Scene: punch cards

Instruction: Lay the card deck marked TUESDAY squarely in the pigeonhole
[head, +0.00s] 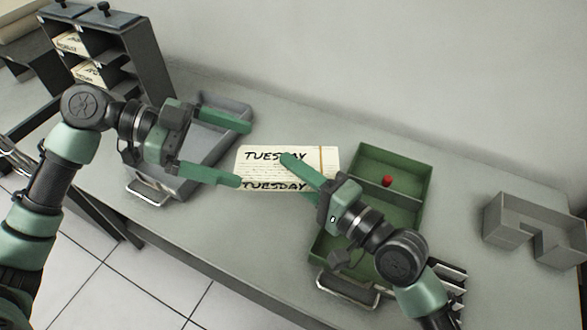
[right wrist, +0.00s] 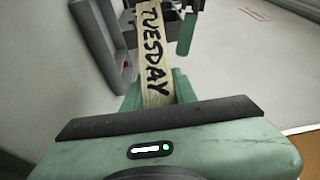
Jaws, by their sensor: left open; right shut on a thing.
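The cream card deck (head: 262,168) shows TUESDAY on its top face and its front edge, with an orange band near its right end. My right gripper (head: 297,176) is shut on the deck from its front right side. In the right wrist view the deck's marked edge (right wrist: 153,50) stands between the fingers. My left gripper (head: 245,153) is open and empty by the deck's left end, its fingers pointing right. The dark grey pigeonhole rack (head: 122,42) stands at the far left. Decks lie in its left cells, and right cells look empty. I cannot tell whether the deck touches the table.
A grey tray (head: 229,103) with a metal handle lies partly under my left gripper. A green divided tray (head: 398,157) holding a small red object (head: 387,181) is right of the deck, partly behind my right arm. A grey notched block (head: 505,222) stands at the right.

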